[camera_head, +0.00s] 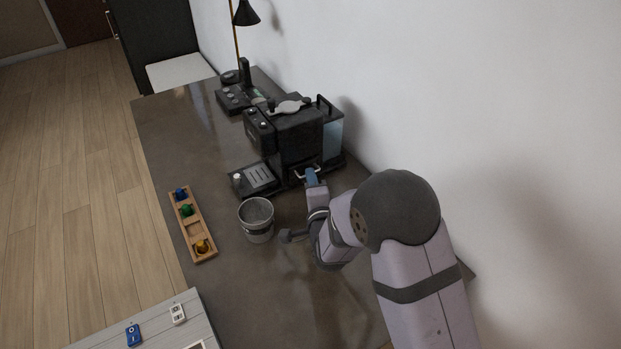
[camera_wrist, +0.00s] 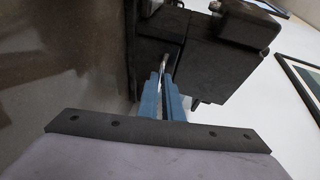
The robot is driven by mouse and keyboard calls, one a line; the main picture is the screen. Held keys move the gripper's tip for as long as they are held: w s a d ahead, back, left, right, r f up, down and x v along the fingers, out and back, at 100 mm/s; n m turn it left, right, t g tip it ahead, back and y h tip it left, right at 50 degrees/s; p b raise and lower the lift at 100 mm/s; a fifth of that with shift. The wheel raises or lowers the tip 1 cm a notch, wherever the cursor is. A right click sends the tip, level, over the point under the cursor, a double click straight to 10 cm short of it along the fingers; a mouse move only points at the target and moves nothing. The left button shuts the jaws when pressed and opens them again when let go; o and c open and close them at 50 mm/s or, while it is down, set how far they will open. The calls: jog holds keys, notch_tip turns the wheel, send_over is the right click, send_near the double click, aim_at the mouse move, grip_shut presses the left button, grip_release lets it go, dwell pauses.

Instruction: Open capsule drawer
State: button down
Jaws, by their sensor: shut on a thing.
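A black coffee machine (camera_head: 300,137) stands near the wall on the dark counter, and it fills the upper part of the wrist view (camera_wrist: 222,40). A light metal drawer handle (camera_head: 301,175) shows low on the side of the machine that faces my arm. My gripper (camera_head: 313,176) is at this handle. In the wrist view its blue fingers (camera_wrist: 167,88) are close together, shut on the handle (camera_wrist: 166,62). The drawer front is largely hidden, and I cannot tell how far the drawer is out.
A wooden tray (camera_head: 195,232) with blue, green and yellow capsules lies at the counter's left edge. A metal bucket (camera_head: 256,220) stands left of my arm. The drip tray (camera_head: 256,178), a black phone (camera_head: 237,98) and a lamp (camera_head: 245,14) are further back.

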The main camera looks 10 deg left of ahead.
jog(key=s+d, duration=0.3)
jog(key=c, duration=1.9)
grip_release()
jog(key=shift+b+v, duration=0.6)
jog(key=shift+v, duration=3.05)
jog(key=shift+c, duration=0.2)
